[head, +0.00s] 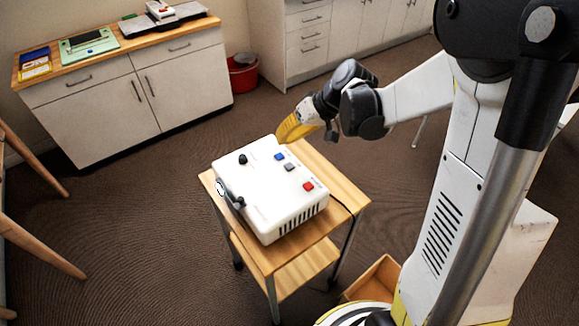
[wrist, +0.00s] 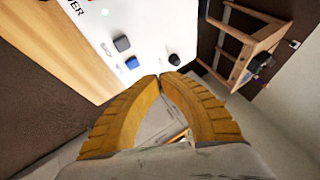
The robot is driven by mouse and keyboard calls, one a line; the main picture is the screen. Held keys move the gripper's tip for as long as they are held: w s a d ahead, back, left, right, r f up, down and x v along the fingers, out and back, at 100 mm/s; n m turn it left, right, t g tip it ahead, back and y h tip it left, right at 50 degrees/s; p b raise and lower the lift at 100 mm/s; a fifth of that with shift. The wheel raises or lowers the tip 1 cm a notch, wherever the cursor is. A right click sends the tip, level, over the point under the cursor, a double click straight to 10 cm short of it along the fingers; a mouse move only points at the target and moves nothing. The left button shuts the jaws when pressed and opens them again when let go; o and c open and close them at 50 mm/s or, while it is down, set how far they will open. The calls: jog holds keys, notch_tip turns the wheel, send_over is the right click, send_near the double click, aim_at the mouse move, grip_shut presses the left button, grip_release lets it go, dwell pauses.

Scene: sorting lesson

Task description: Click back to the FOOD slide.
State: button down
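A white projector-like box (head: 270,190) sits on a small wooden cart. Its top has a blue button (head: 279,156), a grey button (head: 289,167), a red button (head: 308,186) and a black knob (head: 243,159). A dark lens-like part (head: 230,196) is on its left side. My gripper (head: 284,138) hangs by the box's far edge, near the blue button and apart from it. In the wrist view, the yellow fingers (wrist: 160,76) meet at their tips, holding nothing. The blue button (wrist: 132,63), grey button (wrist: 121,43) and knob (wrist: 174,59) show just beyond them. No projected slide is in view.
The wooden cart (head: 345,197) has a lower shelf (head: 300,272). A cardboard-coloured box (head: 376,275) stands on the floor beside it. A cabinet (head: 125,95) with trays on top and a red bin (head: 243,75) are at the back left. Stool legs (head: 35,160) are at far left.

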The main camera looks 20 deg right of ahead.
jog(key=b, duration=0.6)
send_near(279, 166)
jog(key=x, duration=0.5)
jog(key=shift+w+a+r, duration=0.15)
jog(key=shift+w+a, duration=0.15)
jog(key=shift+a, duration=0.05)
dwell(0.4)
jog(key=shift+f, duration=0.4)
jog(key=shift+f+b, duration=0.45)
jog(key=shift+b, duration=0.1)
dwell(0.3)
jog(key=shift+r, duration=0.1)
jog(key=shift+r+p, duration=0.65)
jog(key=shift+r, duration=0.15)
jog(key=shift+r, duration=0.1)
jog(key=shift+r+p, duration=1.9)
jog(key=shift+r, duration=0.55)
